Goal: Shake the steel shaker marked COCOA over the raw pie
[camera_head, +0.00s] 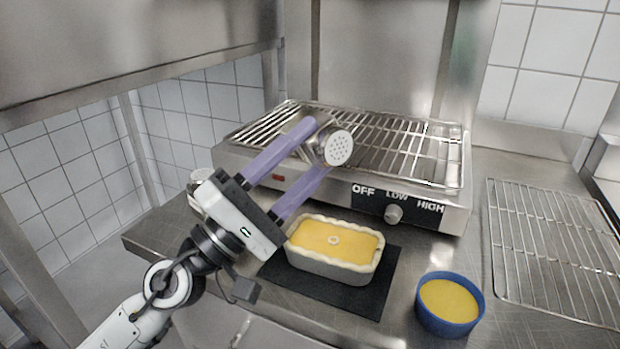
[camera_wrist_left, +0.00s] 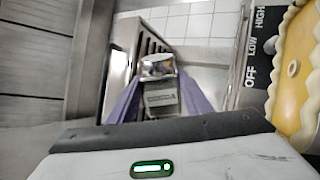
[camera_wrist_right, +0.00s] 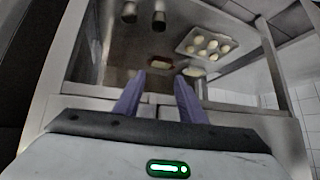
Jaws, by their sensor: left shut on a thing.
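My left gripper (camera_head: 316,146) is shut on a steel shaker (camera_head: 338,148), which lies tipped on its side between the fingers with its round perforated lid facing the head camera. The shaker also shows between the fingers in the left wrist view (camera_wrist_left: 160,98); the label on it is too small to read. It is in the air in front of the grill, above and behind the raw pie. The raw pie (camera_head: 335,240), a rectangular pale crust with yellow filling and a small ring on top, sits on a dark mat (camera_head: 375,295). My right gripper (camera_wrist_right: 161,76) is open and empty.
A grill with wire racks (camera_head: 400,150) and a knob stands behind the pie. A blue bowl of yellow filling (camera_head: 449,303) is at front right, near a wire rack (camera_head: 550,245). A tray (camera_wrist_right: 205,46) holds several pale rounded items.

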